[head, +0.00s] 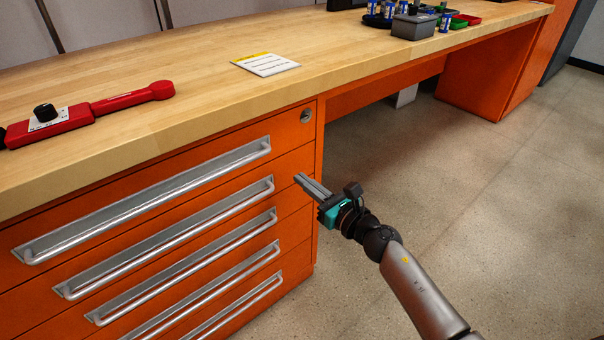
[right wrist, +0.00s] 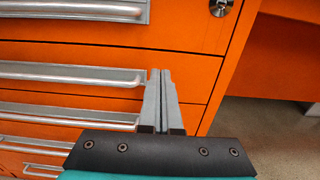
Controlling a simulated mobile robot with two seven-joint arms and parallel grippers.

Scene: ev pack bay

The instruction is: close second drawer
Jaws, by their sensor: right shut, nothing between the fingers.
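The orange drawer cabinet has a stack of drawers with long silver bar handles. The second drawer from the top (head: 291,166) looks roughly flush with its neighbours; I see no clear gap around it. Its handle (head: 165,238) also shows in the right wrist view (right wrist: 70,74). My right gripper (head: 299,179) is shut and empty. Its fingertips (right wrist: 160,72) are in front of the second drawer's right end, just right of the handle's end. I cannot tell if they touch the front. My left gripper is not in view.
The wooden worktop (head: 200,90) overhangs the drawers. On it are a red tool (head: 130,98), a printed card (head: 265,64) and a grey bin (head: 414,26) among small items. A keyed lock (head: 306,115) sits at the cabinet's upper right. Floor to the right is clear.

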